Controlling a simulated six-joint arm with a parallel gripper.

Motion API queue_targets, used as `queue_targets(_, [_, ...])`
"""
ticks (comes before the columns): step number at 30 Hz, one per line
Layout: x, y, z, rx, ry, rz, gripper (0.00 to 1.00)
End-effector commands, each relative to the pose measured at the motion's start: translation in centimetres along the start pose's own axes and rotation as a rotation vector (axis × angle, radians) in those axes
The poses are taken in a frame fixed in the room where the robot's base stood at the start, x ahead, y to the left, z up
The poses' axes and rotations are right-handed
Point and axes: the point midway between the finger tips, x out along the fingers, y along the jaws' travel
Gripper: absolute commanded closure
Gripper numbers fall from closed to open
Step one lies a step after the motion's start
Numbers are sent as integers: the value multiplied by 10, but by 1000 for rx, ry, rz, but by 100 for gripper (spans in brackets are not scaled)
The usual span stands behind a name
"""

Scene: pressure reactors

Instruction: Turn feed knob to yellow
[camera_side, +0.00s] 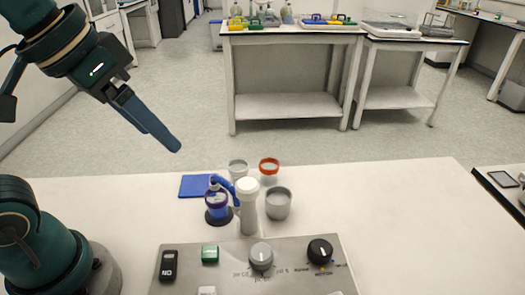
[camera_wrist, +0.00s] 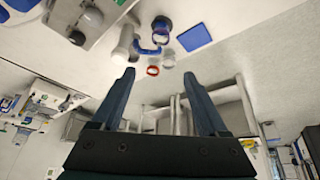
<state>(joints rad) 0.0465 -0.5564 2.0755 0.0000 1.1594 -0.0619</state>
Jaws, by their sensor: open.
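A grey panel (camera_side: 215,275) on the white bench carries a grey knob (camera_side: 261,256) and a black knob (camera_side: 320,251), each with a light pointer line. Small print sits around both knobs, with a small yellowish mark below the black one. I cannot read which is the feed knob. The wrist view shows the grey knob (camera_wrist: 93,16) and black knob (camera_wrist: 77,38) at the upper left. My gripper (camera_side: 165,142) is high at the upper left, far from the panel. Its fingers (camera_wrist: 159,73) are apart with nothing between them.
A white column (camera_side: 248,208), a blue-banded vessel (camera_side: 216,204), grey cups (camera_side: 278,204) and a red-rimmed cup (camera_side: 269,168) stand behind the panel. A blue pad (camera_side: 196,186) lies beside them. A black switch (camera_side: 168,266) and green button (camera_side: 209,254) are on the panel's left.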

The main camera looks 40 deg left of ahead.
Motion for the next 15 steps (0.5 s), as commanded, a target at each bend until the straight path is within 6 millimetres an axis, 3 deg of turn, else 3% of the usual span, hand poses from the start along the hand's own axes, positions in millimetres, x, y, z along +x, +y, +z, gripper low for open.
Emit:
queue_targets(1, [-4, 6, -14, 14, -15, 10, 23])
queue_targets(8, [-10, 36, -64, 85, -90, 47, 23])
queue_targets(15, [12, 84, -99, 181, -184, 78, 23])
